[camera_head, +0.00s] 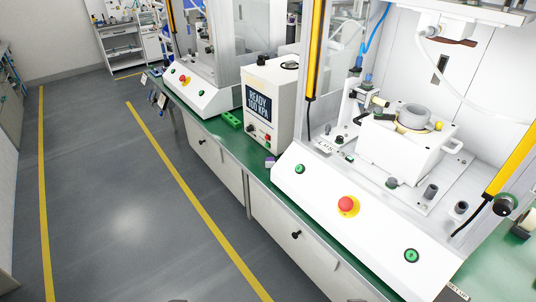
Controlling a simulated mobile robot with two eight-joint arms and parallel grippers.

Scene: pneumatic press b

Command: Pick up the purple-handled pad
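A small purple item (270,161), which looks like the pad's purple handle, is on the green bench top (227,139). It lies near the bench's front edge, between the white control box and the sloped front panel of the near press. It is small in the picture, and the pad under the handle cannot be made out. Neither of my grippers shows in the head view.
The white control box (283,128) reading "READY 100 KPA" stands just behind the purple item. The near press's panel (322,205) carries a red button (348,206). The grey floor (110,200) before the bench is clear.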

